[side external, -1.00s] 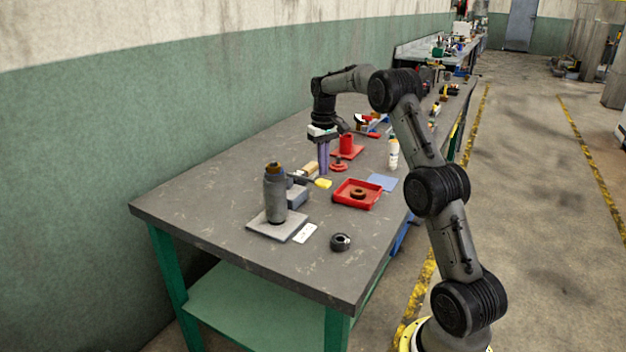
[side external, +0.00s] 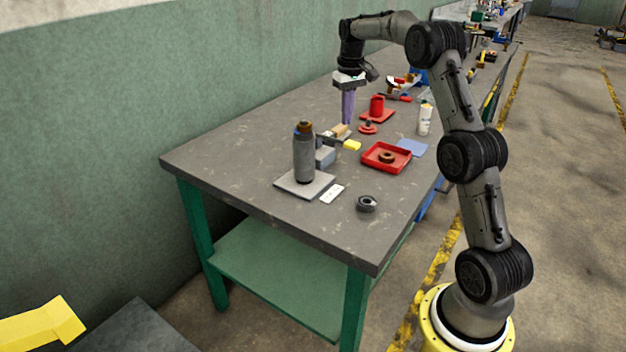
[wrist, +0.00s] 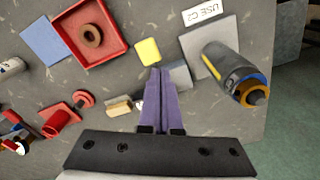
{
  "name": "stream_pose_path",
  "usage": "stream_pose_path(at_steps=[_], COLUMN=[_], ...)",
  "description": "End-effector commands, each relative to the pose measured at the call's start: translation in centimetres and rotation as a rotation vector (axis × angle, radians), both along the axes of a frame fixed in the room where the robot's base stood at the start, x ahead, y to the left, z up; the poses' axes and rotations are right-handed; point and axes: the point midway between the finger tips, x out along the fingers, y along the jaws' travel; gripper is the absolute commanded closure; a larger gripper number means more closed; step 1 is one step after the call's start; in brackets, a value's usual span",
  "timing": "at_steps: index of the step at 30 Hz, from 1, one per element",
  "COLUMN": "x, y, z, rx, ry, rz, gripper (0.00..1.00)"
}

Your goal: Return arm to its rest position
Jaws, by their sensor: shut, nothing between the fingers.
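My gripper (side external: 347,121) hangs over the workbench (side external: 240,165), pointing down, with its long purple fingers. In the wrist view the fingers (wrist: 158,72) lie together, shut with nothing between them. The arm is bent, with its elbow high on the right. Below the fingers, a wooden-handled brush (wrist: 120,107), a yellow block (wrist: 148,51) and a grey box (wrist: 179,75) lie near them in the wrist view. The height of the fingertips above the bench is hard to tell.
A grey bottle (side external: 304,155) stands on a light plate (side external: 284,181). A red tray (side external: 374,163) holds a brown ring (side external: 387,157). A red mug (side external: 377,105), white bottle (side external: 425,120) and black ring (side external: 367,204) stand around. The front left bench top is clear.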

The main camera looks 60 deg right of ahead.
Motion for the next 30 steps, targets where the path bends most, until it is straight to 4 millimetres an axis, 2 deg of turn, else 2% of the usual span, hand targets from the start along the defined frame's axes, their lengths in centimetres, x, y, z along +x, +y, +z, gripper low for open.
stream_pose_path(at_steps=[1, 3, 6, 9, 15, 19, 23, 26, 30], x=[0.6, 0.6, -0.5, -2.3, -7.4, -11.5, -16.0, -19.5, -24.1], y=[1.4, 4.1, 8.4, 12.5, 19.7, 23.5, 26.5, 28.3, 30.1], z=[2.5, 5.5, 9.3, 12.1, 15.4, 16.0, 15.4, 14.1, 10.8], rx=[-0.025, -0.047, -0.070, -0.090, -0.117, -0.127, -0.131, -0.132, -0.125], ry=[-0.037, -0.073, -0.119, -0.163, -0.249, -0.304, -0.358, -0.397, -0.441], rz=[0.028, 0.071, 0.135, 0.194, 0.298, 0.359, 0.414, 0.455, 0.497], gripper=[1.00, 1.00, 1.00, 1.00, 1.00, 1.00, 1.00, 1.00, 1.00])
